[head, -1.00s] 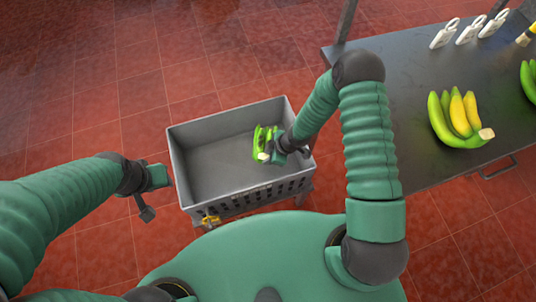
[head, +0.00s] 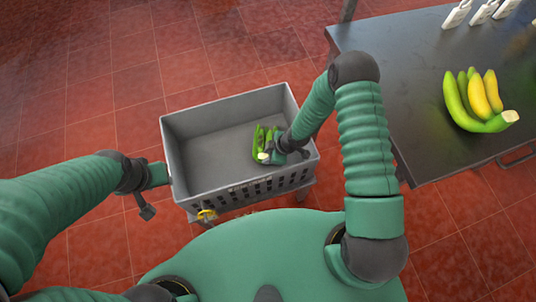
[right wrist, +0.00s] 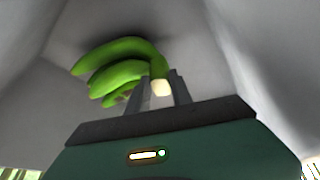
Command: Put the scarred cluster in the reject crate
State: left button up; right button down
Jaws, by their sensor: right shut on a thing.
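A green banana cluster (head: 262,141) is inside the grey crate (head: 190,208), towards its front right. My right gripper (head: 272,156) reaches down into the crate and is shut on the cluster's pale stem end. In the right wrist view, the cluster (right wrist: 122,68) hangs out beyond the two fingers (right wrist: 160,92), with the stem end between them. A small brownish patch shows low on the fruit, but I cannot tell if it is a scar. Whether the cluster touches the crate floor is unclear. My left gripper (head: 148,196) is outside the crate's left wall, holding nothing visible.
A dark table (head: 420,100) stands at the right, with a cluster of green and yellow bananas (head: 480,103) on it. Several white tagged items (head: 482,12) lie at its back. A yellow part (head: 207,215) is on the crate's front. The crate's left half is empty.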

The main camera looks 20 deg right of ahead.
jog(key=shift+f, duration=0.3)
jog(key=c, duration=1.1)
grip_release()
jog(key=shift+o, duration=0.2)
jog(key=shift+s, duration=0.1)
jog(key=w+a+r+p+v, duration=0.1)
jog(key=a+p+v, duration=0.1)
jog(key=p+v, duration=1)
jog(key=w+a+r+p+v, duration=0.1)
jog(key=w+a+p+v, duration=0.1)
jog(key=p+v, duration=0.9)
jog(key=a+v, duration=0.1)
jog(key=v, duration=0.8)
jog(key=shift+w+r+p, duration=0.3)
jog(key=shift+r+p, duration=0.1)
jog(key=shift+r, duration=0.15)
jog(key=shift+d, duration=0.1)
